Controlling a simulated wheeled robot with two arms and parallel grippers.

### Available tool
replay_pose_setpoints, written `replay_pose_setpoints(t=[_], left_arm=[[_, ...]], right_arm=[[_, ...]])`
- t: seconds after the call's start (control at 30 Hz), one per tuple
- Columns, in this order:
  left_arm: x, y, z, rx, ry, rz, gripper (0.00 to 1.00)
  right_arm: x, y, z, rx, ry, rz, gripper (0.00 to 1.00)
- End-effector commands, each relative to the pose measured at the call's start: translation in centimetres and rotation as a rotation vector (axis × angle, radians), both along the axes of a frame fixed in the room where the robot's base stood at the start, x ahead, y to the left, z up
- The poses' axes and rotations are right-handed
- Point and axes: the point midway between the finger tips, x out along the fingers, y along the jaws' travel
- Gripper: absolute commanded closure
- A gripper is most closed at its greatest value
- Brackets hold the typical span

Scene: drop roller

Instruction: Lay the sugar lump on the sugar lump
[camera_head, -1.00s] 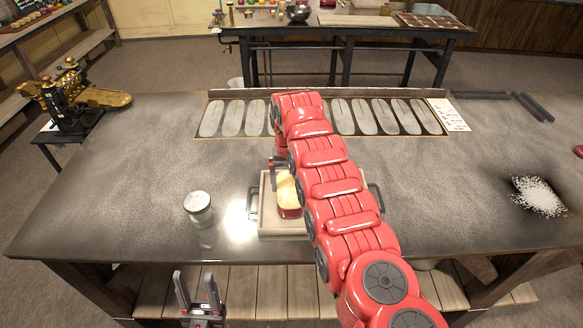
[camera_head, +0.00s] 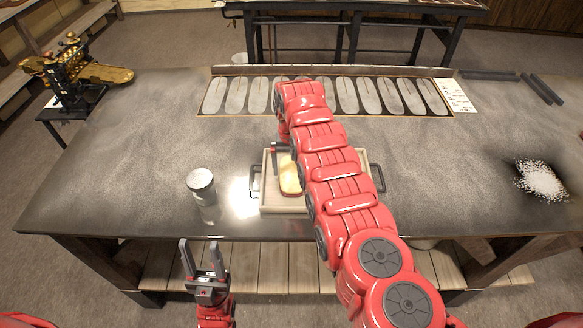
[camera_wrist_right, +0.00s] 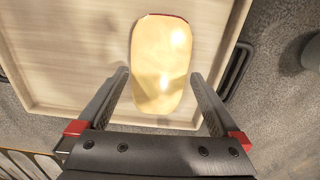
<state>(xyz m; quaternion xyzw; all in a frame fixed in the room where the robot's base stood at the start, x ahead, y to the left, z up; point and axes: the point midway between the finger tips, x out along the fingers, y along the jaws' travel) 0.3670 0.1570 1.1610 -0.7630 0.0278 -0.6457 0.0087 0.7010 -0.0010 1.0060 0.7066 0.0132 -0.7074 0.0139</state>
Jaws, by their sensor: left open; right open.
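A pale yellow sugar lump (camera_head: 290,176), long and rounded, lies in the wooden tray on the table. It fills the middle of the right wrist view (camera_wrist_right: 161,65). A thin red edge (camera_wrist_right: 168,15) shows under its far end, perhaps a red lump beneath; I cannot tell whether they are separate. My right gripper (camera_wrist_right: 160,73) is open, its fingers apart on either side of the yellow lump's near part, with no clear contact. In the head view my right arm hides part of the tray. My left gripper (camera_head: 202,245) is open and empty in front of the table's near edge.
The tray (camera_head: 283,211) has black handles. A glass jar (camera_head: 201,182) stands left of it. A moulded panel (camera_head: 237,96) lies at the back, white powder (camera_head: 540,181) at right. A brass roller machine (camera_head: 75,75) stands at far left. The table's left part is clear.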

Motion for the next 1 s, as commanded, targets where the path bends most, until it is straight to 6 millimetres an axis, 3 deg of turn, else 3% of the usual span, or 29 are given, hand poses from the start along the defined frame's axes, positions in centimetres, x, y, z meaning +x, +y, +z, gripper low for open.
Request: replay_pose_setpoints(t=[0.17, 0.37, 0.6, 0.67, 1.0], left_arm=[[0.0, 0.0, -1.1, 0.000, 0.000, 0.000, 0.50], [0.0, 0.0, -3.5, 0.000, 0.000, 0.000, 0.50], [0.0, 0.0, -3.7, 0.000, 0.000, 0.000, 0.50], [0.0, 0.0, -2.0, 0.000, 0.000, 0.000, 0.50], [0.0, 0.0, -1.4, 0.000, 0.000, 0.000, 0.50]], right_arm=[[0.1, 0.1, 2.0, 0.001, -0.006, 0.001, 0.00], [0.1, 0.0, 6.8, 0.003, -0.008, 0.000, 0.00], [0.0, -0.1, 9.3, -0.001, -0.003, 0.000, 0.00], [0.0, -0.1, 10.8, -0.001, -0.002, -0.001, 0.00], [0.0, 0.0, 11.6, -0.001, -0.002, 0.000, 0.00]])
